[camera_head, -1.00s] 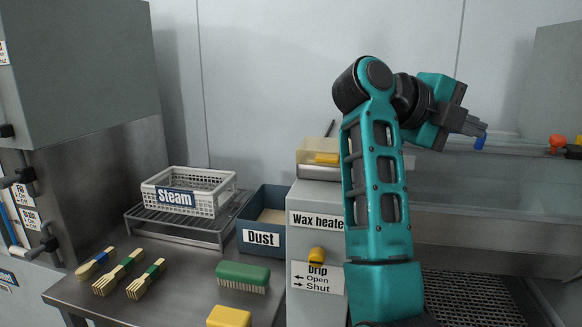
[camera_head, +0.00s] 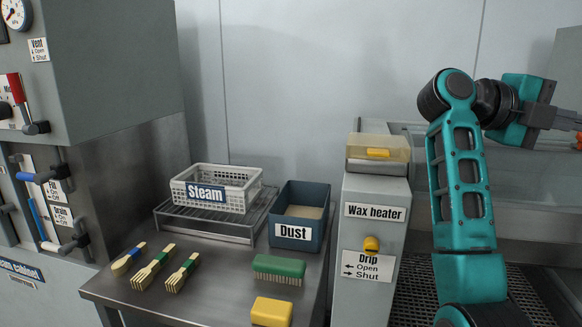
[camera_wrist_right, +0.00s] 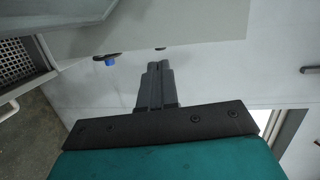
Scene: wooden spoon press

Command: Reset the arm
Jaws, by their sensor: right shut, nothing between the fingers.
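My right arm stands upright at the right of the head view, bent at the top. My right gripper (camera_head: 566,118) points right over the sink area, close to the picture's right edge. In the right wrist view the two fingers of the gripper (camera_wrist_right: 157,66) lie together, shut with nothing between them. My left gripper is out of view.
The steel table (camera_head: 215,290) holds wooden utensils (camera_head: 152,267), a green brush (camera_head: 278,269), a yellow block (camera_head: 271,312), the Steam basket (camera_head: 216,188) and the Dust bin (camera_head: 299,215). The wax heater (camera_head: 374,235) stands left of my arm. The steam cabinet (camera_head: 95,70) is at left.

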